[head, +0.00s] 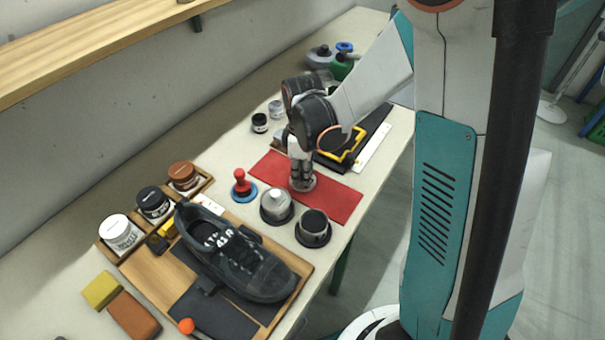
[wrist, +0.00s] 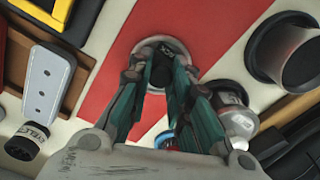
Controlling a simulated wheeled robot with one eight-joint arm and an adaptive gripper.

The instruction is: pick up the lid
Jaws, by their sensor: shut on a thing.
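The lid (head: 303,187) is a small round grey disc over the red mat (head: 336,200) in the head view. In the wrist view the lid's pale rim (wrist: 182,48) shows around a dark centre between my fingers. My gripper (head: 302,178) points down from above and its fingers are closed on the lid's middle part; in the wrist view my gripper (wrist: 160,75) hides much of the disc. I cannot tell whether the lid touches the mat or hangs slightly above it.
A silver domed pot (head: 277,205) and a dark cup (head: 313,228) stand close in front. A red-knobbed stamp (head: 242,186) stands left of the mat. A black shoe (head: 235,255) lies on a wooden board. Jars (head: 122,235) line the wall side. A yellow-framed item (head: 350,147) lies behind.

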